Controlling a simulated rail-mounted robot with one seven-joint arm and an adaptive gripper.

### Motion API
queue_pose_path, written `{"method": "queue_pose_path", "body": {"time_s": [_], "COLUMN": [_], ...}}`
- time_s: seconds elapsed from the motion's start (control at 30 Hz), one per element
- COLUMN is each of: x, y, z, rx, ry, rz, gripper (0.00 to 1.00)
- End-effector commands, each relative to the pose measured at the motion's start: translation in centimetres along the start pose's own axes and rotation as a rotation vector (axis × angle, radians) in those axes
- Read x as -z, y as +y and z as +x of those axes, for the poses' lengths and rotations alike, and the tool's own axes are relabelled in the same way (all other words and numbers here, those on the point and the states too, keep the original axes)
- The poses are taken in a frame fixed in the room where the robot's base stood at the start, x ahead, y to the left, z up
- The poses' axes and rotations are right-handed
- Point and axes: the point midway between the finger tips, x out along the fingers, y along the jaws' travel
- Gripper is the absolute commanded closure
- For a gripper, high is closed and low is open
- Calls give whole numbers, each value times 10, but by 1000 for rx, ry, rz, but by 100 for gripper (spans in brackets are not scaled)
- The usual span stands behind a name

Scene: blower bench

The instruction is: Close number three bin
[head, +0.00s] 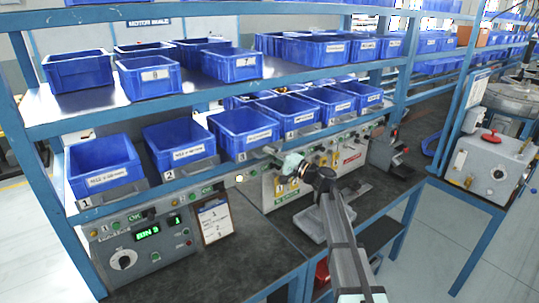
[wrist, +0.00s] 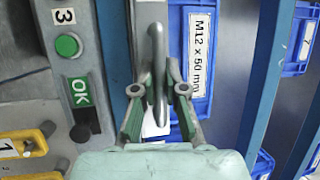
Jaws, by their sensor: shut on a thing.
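The number three bin (head: 236,125) is a blue bin on the lower shelf, right of the bins marked 1 and 2. In the wrist view its blue front (wrist: 203,15) and a label reading "M12 x 50 mm" show on the right. My gripper (head: 272,151) is in front of this bin at its lower front edge. In the wrist view my gripper (wrist: 158,92) has its fingers on either side of a grey handle bar (wrist: 157,60) and is shut on it. How far the bin sits out of the shelf is hard to tell.
The panel below carries a "3" tag (wrist: 64,16), a green button (wrist: 67,45) and an OK light (wrist: 79,91). A display (head: 147,233) reads "BIN 3". Neighbouring bins (head: 180,142) stand close on both sides. A tray (head: 310,224) lies on the bench below.

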Motion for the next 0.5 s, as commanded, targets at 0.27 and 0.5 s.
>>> {"method": "queue_pose_path", "body": {"time_s": [0.27,0.5], "x": [10,16], "y": [9,8], "z": [21,38], "rx": [0,1], "ry": [-2,0], "rz": [-2,0], "gripper": [100,100]}}
